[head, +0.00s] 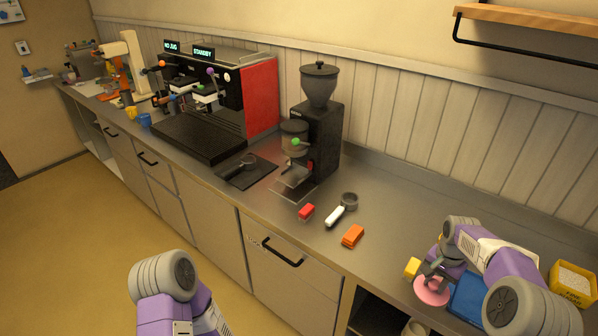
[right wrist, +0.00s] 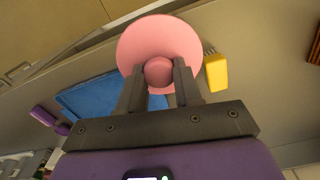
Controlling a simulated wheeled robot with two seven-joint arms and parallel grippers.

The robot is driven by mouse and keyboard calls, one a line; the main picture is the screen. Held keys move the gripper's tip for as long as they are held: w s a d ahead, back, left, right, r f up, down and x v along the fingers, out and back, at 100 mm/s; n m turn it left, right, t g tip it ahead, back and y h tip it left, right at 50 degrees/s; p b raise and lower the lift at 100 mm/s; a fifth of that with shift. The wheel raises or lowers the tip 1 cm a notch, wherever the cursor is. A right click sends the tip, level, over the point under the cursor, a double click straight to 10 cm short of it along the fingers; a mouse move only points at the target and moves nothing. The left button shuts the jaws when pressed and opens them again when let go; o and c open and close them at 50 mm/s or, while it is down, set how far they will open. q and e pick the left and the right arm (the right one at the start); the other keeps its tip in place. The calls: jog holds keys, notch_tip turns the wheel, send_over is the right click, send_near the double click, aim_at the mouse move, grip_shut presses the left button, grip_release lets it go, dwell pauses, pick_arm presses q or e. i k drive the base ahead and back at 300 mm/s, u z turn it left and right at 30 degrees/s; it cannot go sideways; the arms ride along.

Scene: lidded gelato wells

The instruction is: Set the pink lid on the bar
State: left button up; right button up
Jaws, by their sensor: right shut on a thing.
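The pink lid (head: 431,291) is a round disc with a knob, low at the right of the head view, over the front part of the steel bar (head: 385,215). My right gripper (head: 436,277) is above the lid and shut on its knob. In the right wrist view the fingers (right wrist: 158,78) close on both sides of the knob of the pink lid (right wrist: 150,40). Whether the lid touches the bar cannot be told. My left arm shows at the bottom of the head view, but its gripper is out of frame.
A yellow brush (head: 412,267) lies beside the lid, and a blue cloth or tray (head: 468,297) lies to its right. A yellow tub (head: 572,284) stands further right. An orange block (head: 352,236), a red brush (head: 306,211) and a grinder (head: 318,130) stand further left.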

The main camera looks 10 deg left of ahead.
aim_at(411, 235)
jog(key=i, duration=0.9)
